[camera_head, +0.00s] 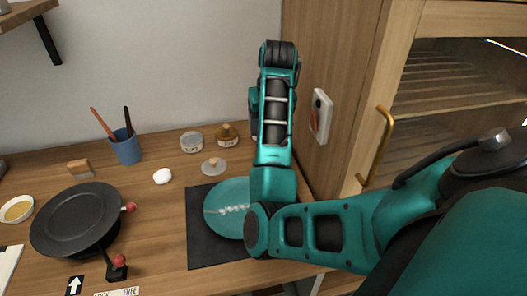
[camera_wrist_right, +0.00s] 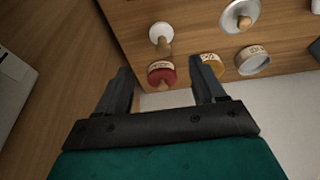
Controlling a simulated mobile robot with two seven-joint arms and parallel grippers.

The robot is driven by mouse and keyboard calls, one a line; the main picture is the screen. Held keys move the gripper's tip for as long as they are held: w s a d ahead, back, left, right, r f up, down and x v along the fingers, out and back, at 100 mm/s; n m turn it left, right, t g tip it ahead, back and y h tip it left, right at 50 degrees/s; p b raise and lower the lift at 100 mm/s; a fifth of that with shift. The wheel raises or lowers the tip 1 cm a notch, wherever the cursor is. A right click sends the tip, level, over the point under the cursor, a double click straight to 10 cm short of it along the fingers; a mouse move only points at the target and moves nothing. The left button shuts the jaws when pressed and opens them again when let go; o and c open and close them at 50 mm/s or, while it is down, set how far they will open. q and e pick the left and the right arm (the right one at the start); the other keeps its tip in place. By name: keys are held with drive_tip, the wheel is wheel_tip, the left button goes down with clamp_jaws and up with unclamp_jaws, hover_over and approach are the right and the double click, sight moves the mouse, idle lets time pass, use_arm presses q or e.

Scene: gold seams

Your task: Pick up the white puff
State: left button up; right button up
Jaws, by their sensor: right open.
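The white puff (camera_head: 162,176), small and rounded, lies on the wooden table left of centre in the head view, right of the blue cup. A white bit at the top right edge of the right wrist view may be it; too little shows to tell. My right gripper (camera_wrist_right: 163,78) is open in the right wrist view, its fingers spread with nothing held between them. A red-topped jar (camera_wrist_right: 161,73) appears beyond the fingertips. In the head view my right arm hides this gripper, which is well right of the puff. My left gripper is not in view.
A knobbed lid (camera_head: 214,166), a tin (camera_head: 191,141) and a yellow jar (camera_head: 227,134) stand right of the puff. A blue cup (camera_head: 126,148) holds sticks. A brush (camera_head: 81,168) and black plate (camera_head: 76,215) lie left. A teal plate (camera_head: 222,208) rests on a dark mat (camera_head: 203,248).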

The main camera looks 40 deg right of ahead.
drive_tip(key=shift+x, duration=5)
drive_tip(key=shift+w+a, duration=0.1)
drive_tip(key=shift+a, duration=0.05)
drive_tip(key=c, duration=1.1)
drive_tip(key=shift+r, duration=0.15)
